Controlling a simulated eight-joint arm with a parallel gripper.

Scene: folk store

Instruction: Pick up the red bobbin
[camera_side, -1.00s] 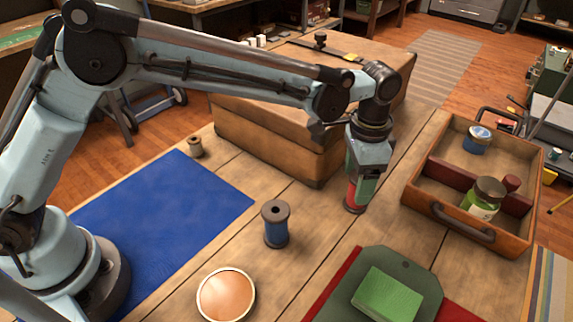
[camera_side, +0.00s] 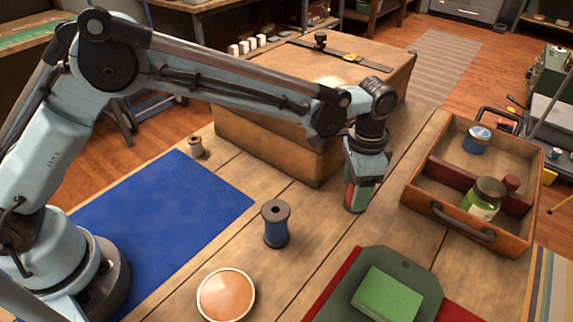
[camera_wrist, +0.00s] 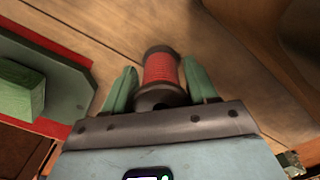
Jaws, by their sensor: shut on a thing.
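The red bobbin (camera_wrist: 161,72) stands on the wooden table between the green fingers of my gripper (camera_wrist: 160,85) in the wrist view. My gripper is shut on it, one finger on each side. In the side view my gripper (camera_side: 356,196) points down at the table in front of the large box. The fingers cover most of the bobbin there, and only a little red shows. I cannot tell any gap between the bobbin and the table.
A wooden tray (camera_side: 420,200) with jars is at right, and a large box (camera_side: 270,152) behind. A green block (camera_side: 387,293) and a copper dish (camera_side: 226,295) lie in front.

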